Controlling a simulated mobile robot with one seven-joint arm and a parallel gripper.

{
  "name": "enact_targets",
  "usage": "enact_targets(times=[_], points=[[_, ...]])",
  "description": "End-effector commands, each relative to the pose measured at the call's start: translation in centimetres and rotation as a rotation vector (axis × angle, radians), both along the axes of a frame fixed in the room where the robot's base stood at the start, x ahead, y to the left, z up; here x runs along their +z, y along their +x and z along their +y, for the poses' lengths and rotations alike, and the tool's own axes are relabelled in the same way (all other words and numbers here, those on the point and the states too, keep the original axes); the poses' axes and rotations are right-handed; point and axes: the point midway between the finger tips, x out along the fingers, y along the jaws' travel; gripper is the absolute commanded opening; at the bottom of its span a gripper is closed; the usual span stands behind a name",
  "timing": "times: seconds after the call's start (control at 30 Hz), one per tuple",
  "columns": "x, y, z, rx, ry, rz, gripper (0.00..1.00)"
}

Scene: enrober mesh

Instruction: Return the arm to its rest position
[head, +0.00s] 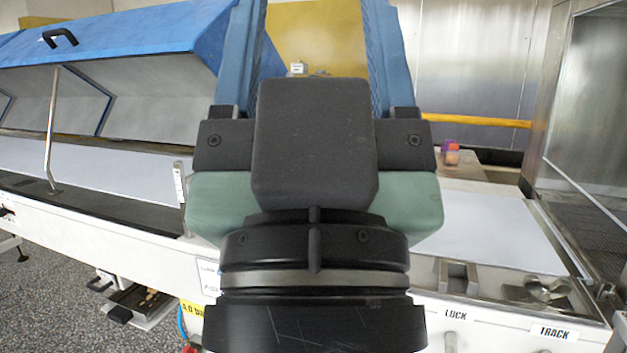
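My gripper (314,45) fills the middle of the head view, seen from its back, with a dark block and green-grey housing. Its two blue fingers stand wide apart and point up, and their tips are cut off by the top edge. The wrist below is black with a pale ring. The gripper hides the middle of the white conveyor line behind it.
A conveyor belt (105,180) under a raised blue hood (120,33) runs at left, with a metal post (51,130). A white belt section (490,228) lies at right, beside a metal mesh enclosure (595,150). Small orange and purple items (451,153) sit behind it.

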Motion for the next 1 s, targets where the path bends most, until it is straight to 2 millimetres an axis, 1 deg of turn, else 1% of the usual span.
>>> enact_targets(times=[0.03,0.5,0.6,0.7,0.8,0.9,1.0], points=[[3.3,0.0,0.0,0.001,0.000,0.001,0.65],[18.0,0.1,0.1,0.003,0.000,0.003,0.65],[20.8,0.1,0.1,0.003,0.000,0.003,0.65],[22.9,0.1,0.1,0.003,0.000,0.003,0.65],[24.3,0.1,0.1,0.003,0.000,0.004,0.65],[24.9,0.1,0.1,0.003,0.000,0.004,0.65],[24.9,0.1,0.1,0.003,0.000,0.003,0.65]])
